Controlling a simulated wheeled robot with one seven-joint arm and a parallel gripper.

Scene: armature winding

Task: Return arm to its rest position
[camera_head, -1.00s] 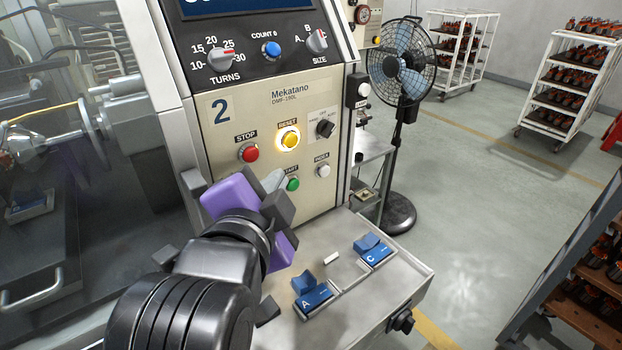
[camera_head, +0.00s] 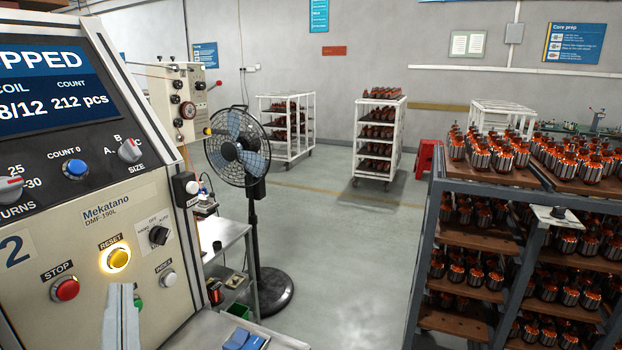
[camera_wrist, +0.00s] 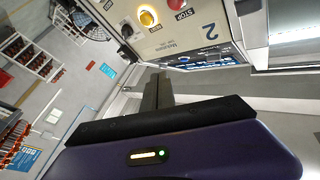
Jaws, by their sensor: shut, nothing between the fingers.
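My gripper shows in the wrist view with its dark fingers (camera_wrist: 158,92) shut together and empty, in front of its purple body. In the head view only a grey fingertip piece (camera_head: 122,317) shows at the bottom left. It stands in front of the machine's panel and partly covers the green button (camera_head: 138,304). The winding machine (camera_head: 120,207) has a lit yellow RESET button (camera_head: 118,258) and a red STOP button (camera_head: 65,289). Its screen (camera_head: 45,90) shows "PPED" and "212 pcs". The rest of my arm is out of the head view.
A pedestal fan (camera_head: 238,146) stands right of the machine, beside a small metal table (camera_head: 228,238). A rack of armatures (camera_head: 437,230) fills the right side. White carts (camera_head: 362,140) stand farther back. The grey floor (camera_head: 345,270) between is clear.

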